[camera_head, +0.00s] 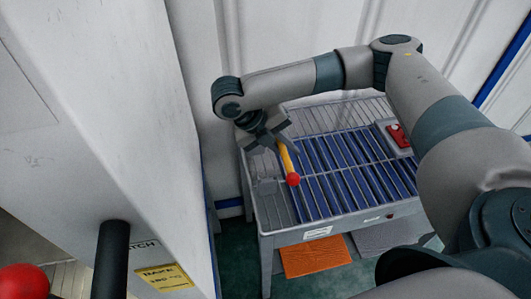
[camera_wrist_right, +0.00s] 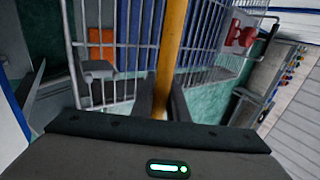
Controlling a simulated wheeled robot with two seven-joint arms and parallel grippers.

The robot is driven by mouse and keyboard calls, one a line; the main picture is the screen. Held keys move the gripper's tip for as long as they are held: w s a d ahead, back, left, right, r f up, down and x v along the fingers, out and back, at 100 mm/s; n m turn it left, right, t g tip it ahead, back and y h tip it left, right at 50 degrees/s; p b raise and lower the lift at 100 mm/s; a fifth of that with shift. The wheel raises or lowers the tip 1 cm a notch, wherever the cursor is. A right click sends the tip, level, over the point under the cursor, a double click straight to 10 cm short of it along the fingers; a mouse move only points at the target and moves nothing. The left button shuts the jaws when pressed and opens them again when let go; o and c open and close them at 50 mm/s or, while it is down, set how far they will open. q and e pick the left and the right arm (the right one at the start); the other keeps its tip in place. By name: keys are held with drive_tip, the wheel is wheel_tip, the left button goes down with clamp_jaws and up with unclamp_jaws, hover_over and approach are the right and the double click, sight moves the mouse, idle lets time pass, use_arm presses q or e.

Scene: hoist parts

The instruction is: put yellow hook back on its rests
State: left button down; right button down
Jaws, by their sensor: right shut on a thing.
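The yellow hook (camera_head: 285,157) is a yellow rod with a red ball at its near end. My right gripper (camera_head: 268,138) is shut on it above the left part of the rack table (camera_head: 310,222). In the right wrist view the yellow rod (camera_wrist_right: 171,45) runs up from between the dark fingers (camera_wrist_right: 161,103). The hook's far end is hidden by the gripper in the head view. I cannot make out the hook's rests for certain. My left gripper is not in view.
The table has blue slats and a wire grid. A red part (camera_head: 398,136) sits at its right side. An orange mat (camera_head: 315,256) lies below. A tall white cabinet (camera_head: 100,120) with a dark handle (camera_head: 112,258) stands to the left. A white wall is behind.

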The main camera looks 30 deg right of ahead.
drive_tip(key=w+a+f+p, duration=0.1)
drive_tip(key=w+f, duration=0.4)
drive_tip(key=w, duration=0.4)
drive_tip(key=shift+a+f+p, duration=0.2)
drive_tip(key=shift+p, duration=0.1)
drive_tip(key=shift+f, duration=0.1)
wheel_tip(320, 180, down, 3)
drive_tip(key=shift+f+p, duration=0.15)
drive_tip(key=shift+p, duration=0.85)
drive_tip(key=shift+f, duration=0.25)
drive_tip(key=shift+f, duration=0.6)
